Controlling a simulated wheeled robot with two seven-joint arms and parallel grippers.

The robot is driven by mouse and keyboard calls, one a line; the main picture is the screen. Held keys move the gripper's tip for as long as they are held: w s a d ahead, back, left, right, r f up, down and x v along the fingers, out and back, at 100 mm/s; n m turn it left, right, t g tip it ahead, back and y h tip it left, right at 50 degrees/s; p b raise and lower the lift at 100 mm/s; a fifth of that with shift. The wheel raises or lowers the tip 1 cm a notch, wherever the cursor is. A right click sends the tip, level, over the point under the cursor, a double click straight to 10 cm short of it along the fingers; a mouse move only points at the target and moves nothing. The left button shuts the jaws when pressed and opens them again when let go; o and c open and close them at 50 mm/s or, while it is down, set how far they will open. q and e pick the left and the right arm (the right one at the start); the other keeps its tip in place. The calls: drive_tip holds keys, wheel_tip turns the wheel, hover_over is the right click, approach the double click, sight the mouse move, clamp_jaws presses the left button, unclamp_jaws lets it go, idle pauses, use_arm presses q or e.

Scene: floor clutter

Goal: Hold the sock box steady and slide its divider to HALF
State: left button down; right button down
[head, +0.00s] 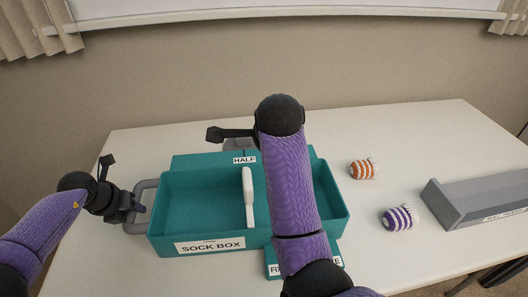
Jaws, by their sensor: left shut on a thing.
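The teal sock box (190,246) stands on the table with its "SOCK BOX" label facing me. My left gripper (138,207) is shut on the grey handle (146,188) at the box's left end. The white divider (249,200) stands upright across the inside of the box, near the middle, just below and slightly right of the HALF label (244,160) on the back edge. My right arm crosses over the right part of the box. Its dark wrist is above the back edge; its fingers are largely hidden, near a grey piece (237,144) behind the HALF label.
An orange-striped rolled sock (362,169) and a purple-striped one (397,218) lie right of the box. A grey tray (470,201) stands at the table's right. A partly covered label is at the box's front right. The back right of the table (420,130) is clear.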

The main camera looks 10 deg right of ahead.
use_arm(q)
drive_tip(key=shift+s+f, duration=0.15)
drive_tip(key=shift+f, duration=0.1)
drive_tip(key=shift+c, duration=1.6)
unclamp_jaws()
drive_tip(key=shift+w, duration=0.2)
drive_tip(key=shift+s+a, duration=0.1)
drive_tip(key=shift+a+r, duration=0.15)
drive_tip(key=shift+r, duration=0.35)
drive_tip(key=v, duration=1.1)
drive_tip(key=shift+s, duration=0.15)
